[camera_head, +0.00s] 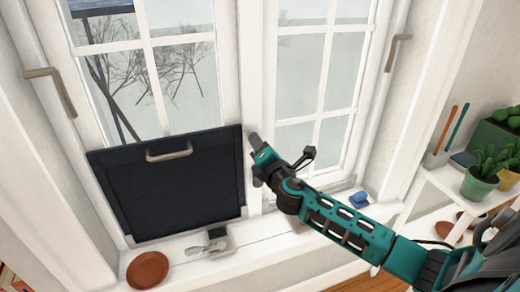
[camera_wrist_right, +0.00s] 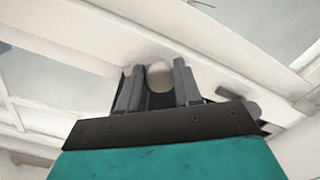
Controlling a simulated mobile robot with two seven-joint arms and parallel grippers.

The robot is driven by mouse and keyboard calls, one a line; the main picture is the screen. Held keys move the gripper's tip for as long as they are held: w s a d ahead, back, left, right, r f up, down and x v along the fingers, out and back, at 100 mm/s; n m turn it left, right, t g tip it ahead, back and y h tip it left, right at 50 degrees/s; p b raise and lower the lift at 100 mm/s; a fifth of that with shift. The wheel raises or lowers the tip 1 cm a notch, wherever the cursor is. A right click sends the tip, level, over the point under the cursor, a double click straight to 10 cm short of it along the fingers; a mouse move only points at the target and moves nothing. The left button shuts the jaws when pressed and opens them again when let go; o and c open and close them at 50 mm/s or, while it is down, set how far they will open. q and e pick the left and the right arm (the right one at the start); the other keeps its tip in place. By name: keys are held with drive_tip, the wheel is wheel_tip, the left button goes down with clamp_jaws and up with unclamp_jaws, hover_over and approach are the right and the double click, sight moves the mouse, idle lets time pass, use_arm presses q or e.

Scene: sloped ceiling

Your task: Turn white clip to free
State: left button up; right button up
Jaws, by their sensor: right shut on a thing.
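My right gripper (camera_head: 254,143) is at the right edge of a dark panel, against the white window frame. In the right wrist view, its two grey fingers (camera_wrist_right: 156,85) stand close on either side of a rounded off-white piece (camera_wrist_right: 159,74), which appears to be the white clip. The gripper is shut on it. Most of the clip is hidden by the fingers, and its turn angle cannot be told. The dark panel (camera_head: 170,195) stands upright in front of the left window and has a pale handle (camera_head: 169,151) near its top. My left gripper is not in view.
On the sill lie a brown dish (camera_head: 148,270), a grey metal bracket or clamp (camera_head: 212,241) and a small blue object (camera_head: 358,200). A white shelf (camera_head: 448,186) with potted plants (camera_head: 482,180) stands at the right. The window has handles (camera_head: 52,88) at both sides.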

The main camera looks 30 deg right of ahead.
use_arm(q)
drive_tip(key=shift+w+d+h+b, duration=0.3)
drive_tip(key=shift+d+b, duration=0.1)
drive_tip(key=shift+b, duration=0.15)
use_arm(e)
drive_tip(key=m, duration=0.6)
drive_tip(key=shift+f+m, duration=0.1)
drive_tip(key=shift+m, duration=0.3)
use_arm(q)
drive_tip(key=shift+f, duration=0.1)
use_arm(e)
drive_tip(key=o, duration=1)
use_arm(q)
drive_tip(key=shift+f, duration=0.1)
use_arm(e)
drive_tip(key=shift+o, duration=0.2)
